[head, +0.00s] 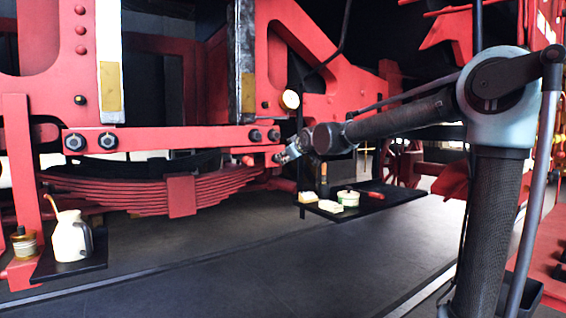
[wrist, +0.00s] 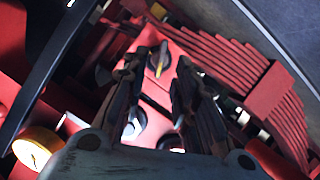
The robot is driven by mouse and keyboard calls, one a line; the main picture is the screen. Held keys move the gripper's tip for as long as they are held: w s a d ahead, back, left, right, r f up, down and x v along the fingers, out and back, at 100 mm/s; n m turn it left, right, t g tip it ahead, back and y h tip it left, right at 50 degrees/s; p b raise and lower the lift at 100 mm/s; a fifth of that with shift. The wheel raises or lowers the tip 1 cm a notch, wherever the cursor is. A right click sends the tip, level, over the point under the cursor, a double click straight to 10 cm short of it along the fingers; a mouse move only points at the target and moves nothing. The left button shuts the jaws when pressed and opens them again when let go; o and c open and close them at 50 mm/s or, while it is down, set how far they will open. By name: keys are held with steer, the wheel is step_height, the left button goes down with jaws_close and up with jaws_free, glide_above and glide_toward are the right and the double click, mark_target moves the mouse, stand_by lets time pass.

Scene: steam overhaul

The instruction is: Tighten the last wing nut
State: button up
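My gripper (wrist: 160,68) is open, with one dark finger to each side of the wing nut. The nut shows in the gap near the fingertips; I cannot tell whether either finger touches it. In the head view, my gripper (head: 284,156) is at the right end of the red beam (head: 180,138), just below its dark bolts (head: 263,135). The wing nut cannot be made out there.
A round gauge (head: 290,100) is just above my gripper; it also shows in the wrist view (wrist: 36,147). A red leaf spring (head: 110,190) hangs below the beam. A black shelf (head: 385,203) holds pale blocks, a tin and a red-handled tool. A jug (head: 70,237) stands far left.

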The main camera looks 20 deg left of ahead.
mark_target(281, 159)
steer(key=shift+x, duration=2.3)
steer(key=shift+c, duration=0.6)
jaws_close()
